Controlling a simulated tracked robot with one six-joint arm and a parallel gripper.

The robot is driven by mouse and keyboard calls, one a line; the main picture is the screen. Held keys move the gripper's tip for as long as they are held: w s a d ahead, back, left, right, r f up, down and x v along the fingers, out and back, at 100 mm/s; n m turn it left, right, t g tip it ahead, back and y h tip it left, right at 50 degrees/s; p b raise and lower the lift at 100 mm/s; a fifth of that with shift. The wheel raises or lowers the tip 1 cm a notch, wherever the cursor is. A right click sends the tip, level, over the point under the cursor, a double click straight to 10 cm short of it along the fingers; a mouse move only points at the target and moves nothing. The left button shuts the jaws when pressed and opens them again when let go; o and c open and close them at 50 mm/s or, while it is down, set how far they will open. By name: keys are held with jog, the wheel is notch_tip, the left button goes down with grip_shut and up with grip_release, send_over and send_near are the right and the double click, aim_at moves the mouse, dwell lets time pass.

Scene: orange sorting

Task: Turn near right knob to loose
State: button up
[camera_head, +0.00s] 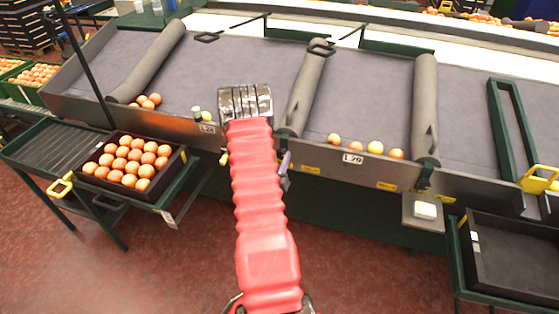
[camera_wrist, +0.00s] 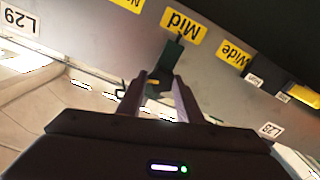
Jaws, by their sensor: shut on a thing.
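In the wrist view, a dark green knob (camera_wrist: 171,54) stands out from the grey panel, beside a yellow label reading Mid (camera_wrist: 184,23). My gripper (camera_wrist: 160,80) has its two grey fingers closed on either side of the knob's lower part. A yellow Wide label (camera_wrist: 234,53) is to the right of the knob. Another yellow label (camera_wrist: 130,3) at the top edge is cut off. I see no label reading loose. In the head view, my red arm covers the knob and most of my gripper at the sorting table's front edge.
In the head view, a black tray of oranges (camera_head: 95,184) rests on a green stand at left. An empty black tray (camera_head: 515,258) is at right. Several oranges (camera_head: 375,148) lie along the table's front lip, right of my arm. Padded grey dividers (camera_head: 307,85) cross the table.

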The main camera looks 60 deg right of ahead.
jog(key=n, duration=0.7)
jog(key=shift+w, duration=0.1)
jog(key=n, duration=0.7)
jog(key=shift+n, duration=0.4)
jog(key=o, duration=1)
jog(key=shift+o, duration=0.2)
